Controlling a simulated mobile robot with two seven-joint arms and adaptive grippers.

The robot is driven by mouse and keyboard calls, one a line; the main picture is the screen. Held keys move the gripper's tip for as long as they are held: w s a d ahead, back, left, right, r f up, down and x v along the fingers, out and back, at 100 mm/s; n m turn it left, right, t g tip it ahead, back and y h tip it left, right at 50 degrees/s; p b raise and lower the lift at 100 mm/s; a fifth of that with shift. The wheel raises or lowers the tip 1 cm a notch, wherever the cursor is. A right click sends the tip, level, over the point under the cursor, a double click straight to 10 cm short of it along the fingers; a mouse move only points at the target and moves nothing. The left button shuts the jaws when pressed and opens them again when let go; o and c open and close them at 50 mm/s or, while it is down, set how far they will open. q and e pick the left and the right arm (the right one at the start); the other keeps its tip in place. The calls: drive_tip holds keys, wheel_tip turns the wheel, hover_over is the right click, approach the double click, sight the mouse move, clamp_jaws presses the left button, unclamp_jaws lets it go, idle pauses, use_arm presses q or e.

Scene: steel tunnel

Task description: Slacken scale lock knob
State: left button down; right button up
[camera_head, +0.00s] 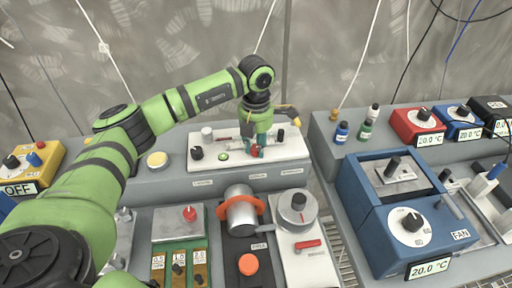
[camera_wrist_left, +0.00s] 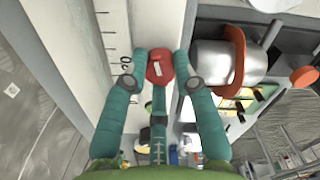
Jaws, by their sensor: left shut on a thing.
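The red lock knob (camera_head: 255,151) is on the front of a white instrument panel (camera_head: 210,156) on the raised back shelf. In the left wrist view the red knob (camera_wrist_left: 158,70) shows a pale mark on its face. A white scale strip (camera_wrist_left: 115,45) with black graduations runs beside it. My left gripper (camera_head: 257,145) comes down from above and is shut on the red knob. My right gripper is not in view.
A metal cylinder with an orange collar (camera_head: 241,211) stands in front of the panel. A round dial unit (camera_head: 297,210) is to its right. A blue FAN box (camera_head: 405,215) is farther right. Small bottles (camera_head: 342,131) stand on the right-hand shelf. A black knob (camera_head: 197,153) sits at the panel's left.

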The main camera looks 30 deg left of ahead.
use_arm(q)
drive_tip(key=n, duration=0.2)
drive_tip(key=n+b, duration=0.1)
drive_tip(key=n, duration=0.2)
drive_tip(key=shift+s+f+n, duration=0.1)
drive_tip(key=shift+f+n, duration=0.1)
drive_tip(key=shift+n, duration=0.1)
drive_tip(key=n+b, duration=0.1)
drive_tip(key=n, duration=0.4)
drive_tip(key=shift+n, duration=0.3)
drive_tip(key=c, duration=1)
unclamp_jaws()
drive_tip(key=shift+r, duration=0.1)
drive_tip(key=shift+r, duration=0.15)
